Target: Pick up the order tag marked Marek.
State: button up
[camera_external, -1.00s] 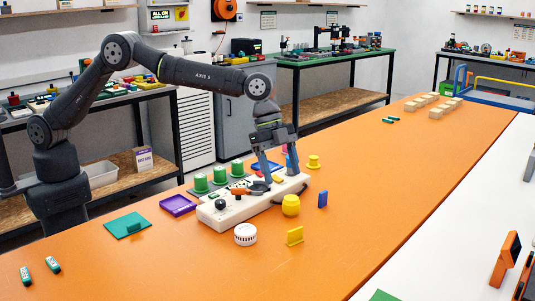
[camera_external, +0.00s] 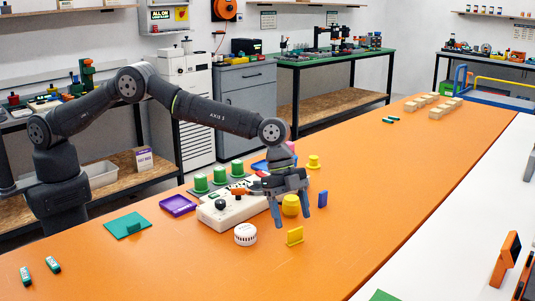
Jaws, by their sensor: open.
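Small upright pieces that may be order tags stand on the orange table (camera_external: 390,180): a yellow one (camera_external: 295,236) and a blue one (camera_external: 322,198). No lettering is legible on either, so I cannot tell which is marked Marek. My gripper (camera_external: 292,219) is open and empty, fingers pointing down. In the picture its tips show just above the yellow piece and left of the blue one; their height above the table is unclear. A yellow rounded object (camera_external: 290,205) shows between the fingers. My gripper hides part of the white box with controls (camera_external: 228,217).
A white round puck (camera_external: 245,234) lies left of the yellow piece. Green cylinders (camera_external: 219,175), a purple tray (camera_external: 178,206) and a green plate (camera_external: 128,226) lie farther left. A yellow knob-like piece (camera_external: 314,162) stands behind. The table to the right is mostly clear.

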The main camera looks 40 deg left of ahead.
aim_at(295, 229)
jog(key=x, duration=0.5)
jog(key=shift+s, duration=0.1)
jog(key=c, duration=1)
